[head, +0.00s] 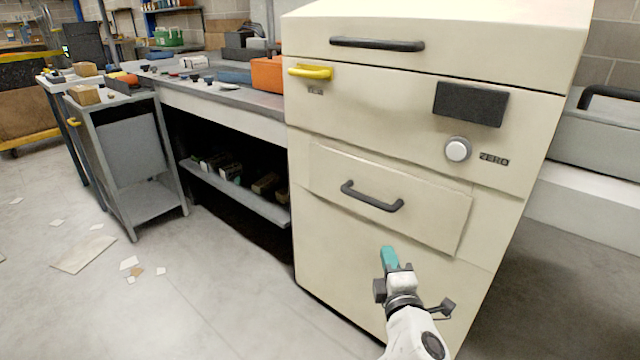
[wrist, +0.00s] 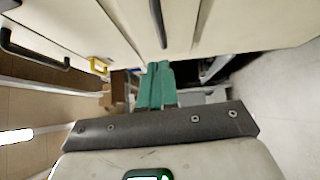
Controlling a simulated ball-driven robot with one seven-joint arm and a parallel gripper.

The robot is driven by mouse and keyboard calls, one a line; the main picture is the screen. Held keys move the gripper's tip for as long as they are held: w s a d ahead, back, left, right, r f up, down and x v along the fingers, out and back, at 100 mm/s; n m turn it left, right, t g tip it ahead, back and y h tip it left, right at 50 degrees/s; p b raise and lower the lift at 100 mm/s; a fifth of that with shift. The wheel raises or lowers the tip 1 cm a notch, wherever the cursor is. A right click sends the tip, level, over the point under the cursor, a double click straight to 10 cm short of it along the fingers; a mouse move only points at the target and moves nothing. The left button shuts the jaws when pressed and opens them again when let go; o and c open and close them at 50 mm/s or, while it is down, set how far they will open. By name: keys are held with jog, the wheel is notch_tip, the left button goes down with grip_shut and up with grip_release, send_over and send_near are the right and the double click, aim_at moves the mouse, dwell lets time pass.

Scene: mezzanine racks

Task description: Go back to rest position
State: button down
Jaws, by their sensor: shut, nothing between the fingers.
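My gripper (head: 388,256) has teal fingers and is shut and empty. In the head view it is in front of the lower part of a cream cabinet (head: 340,240), below the black handle (head: 372,197) of a drawer panel (head: 440,212). The panel sits slightly askew on the cabinet face. In the wrist view the teal fingers (wrist: 155,85) lie together, with the cabinet front (wrist: 230,22) along the top of the picture. I cannot tell how far the fingertips are from the cabinet.
A workbench (head: 220,110) with tools and an orange box (head: 267,74) adjoins the cabinet on the left. A grey cart (head: 130,150) stands further left. Paper scraps and a flat sheet (head: 84,254) lie on the floor. The floor at left is otherwise open.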

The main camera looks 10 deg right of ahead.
jog(key=s+d+f+m+g+h, duration=0.1)
jog(key=s+d+f+m+g, duration=0.3)
jog(key=s+f+m, duration=0.3)
jog(key=s+d+f+m+g+h, duration=0.1)
jog(key=s+d+f+m+g, duration=0.35)
jog(key=s, duration=0.45)
jog(key=s+a+f+m+g+y, duration=0.2)
jog(key=s+a+f+g, duration=0.1)
jog(key=s, duration=0.4)
jog(key=s+a+f+m+g+y, duration=0.1)
jog(key=s+a+f+g, duration=0.1)
jog(key=s, duration=0.5)
jog(key=s+a+f+m+g+y, duration=0.2)
jog(key=s+a+f+g, duration=0.1)
jog(key=s, duration=0.5)
notch_tip(320, 180, up, 25)
jog(key=s+p, duration=0.1)
jog(key=p, duration=2.4)
jog(key=shift+a+y, duration=0.15)
jog(key=shift+y, duration=0.15)
